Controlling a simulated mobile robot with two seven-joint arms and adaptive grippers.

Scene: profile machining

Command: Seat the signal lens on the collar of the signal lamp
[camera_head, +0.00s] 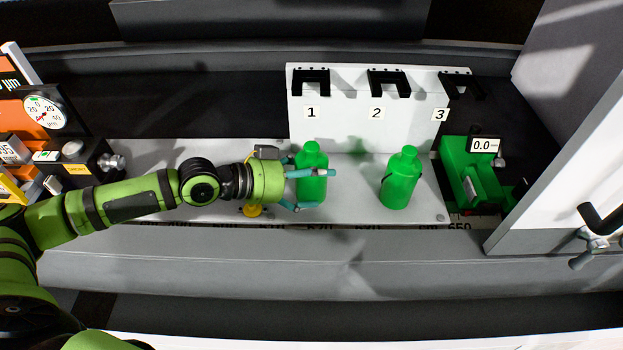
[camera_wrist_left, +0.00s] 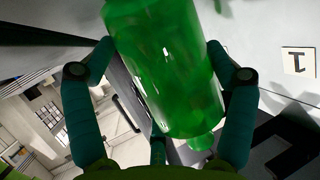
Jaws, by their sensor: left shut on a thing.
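My left gripper (camera_head: 313,190) reaches in from the left with its teal fingers around a green bottle-shaped piece (camera_head: 312,158), below the number 1 on the white panel. In the left wrist view this piece (camera_wrist_left: 165,70) looks glossy, with fingers on both sides and its narrow neck toward the bottom. The left gripper (camera_wrist_left: 160,100) is shut on it. A similar green bottle-shaped piece (camera_head: 402,180) stands upright to the right, below the number 2. I cannot tell a signal lens or lamp collar for certain. My right gripper is not in view.
A white panel (camera_head: 340,125) with black hooks stands behind the pale plate (camera_head: 350,205). A green device (camera_head: 468,175) with a 0.0 display is at the right. A yellow part (camera_head: 253,210) lies below my left wrist. A dial gauge (camera_head: 43,112) stands at far left.

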